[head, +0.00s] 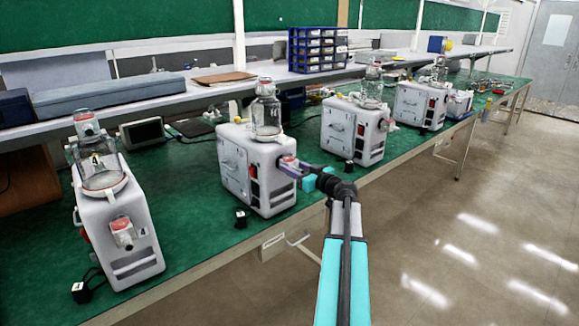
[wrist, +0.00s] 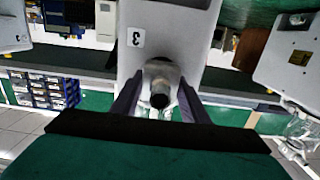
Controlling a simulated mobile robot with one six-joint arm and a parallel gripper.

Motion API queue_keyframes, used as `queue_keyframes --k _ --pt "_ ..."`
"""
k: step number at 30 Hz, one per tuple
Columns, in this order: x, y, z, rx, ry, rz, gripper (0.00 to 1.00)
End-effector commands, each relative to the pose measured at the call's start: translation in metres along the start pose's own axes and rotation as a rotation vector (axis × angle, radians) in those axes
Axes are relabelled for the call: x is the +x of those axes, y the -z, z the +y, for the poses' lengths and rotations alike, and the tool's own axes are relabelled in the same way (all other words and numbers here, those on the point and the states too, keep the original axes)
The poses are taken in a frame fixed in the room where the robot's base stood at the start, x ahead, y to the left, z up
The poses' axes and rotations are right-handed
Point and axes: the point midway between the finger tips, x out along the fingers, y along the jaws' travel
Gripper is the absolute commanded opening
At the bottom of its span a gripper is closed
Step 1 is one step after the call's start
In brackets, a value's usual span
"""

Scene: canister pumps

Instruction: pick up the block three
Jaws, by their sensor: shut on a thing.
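A white pump body (head: 258,170) with a clear bottle on top stands on the green table, second from the left in the head view. In the wrist view a pale body (wrist: 165,30) carries a mark like a 3, so I take it as block three. A short round spout (wrist: 160,88) with a dark end juts from it. My gripper (head: 292,165) is at the right-hand front of the pump, and its fingers (wrist: 158,100) are on either side of the spout, shut on it. The exact contact is too small to tell.
Another white pump (head: 120,225) stands at the left, and further pumps (head: 357,130) (head: 418,105) stand to the right. Small black plugs (head: 241,218) lie near the table's front edge. A shelf behind holds a blue drawer rack (head: 318,50). The floor (head: 480,220) at the right is clear.

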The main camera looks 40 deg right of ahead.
Motion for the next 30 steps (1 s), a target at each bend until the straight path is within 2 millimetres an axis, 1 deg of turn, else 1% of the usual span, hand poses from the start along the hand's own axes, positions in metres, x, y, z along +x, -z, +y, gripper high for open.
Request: queue_keyframes --k 8,13,18,19,20,24,30 --pt "0.0 0.002 0.0 0.0 -0.001 0.002 0.05" --pt "0.0 0.007 0.0 0.0 -0.002 0.003 0.05" --pt "-0.001 0.02 0.001 -0.001 -0.003 0.008 0.05" --pt "-0.001 0.023 0.001 0.0 -0.003 0.008 0.04" --pt "-0.001 0.026 0.001 0.0 -0.003 0.008 0.0" --pt "-0.002 0.038 0.0 -0.001 -0.002 0.006 0.0" --pt "-0.043 0.036 0.01 0.0 -0.004 0.004 0.0"
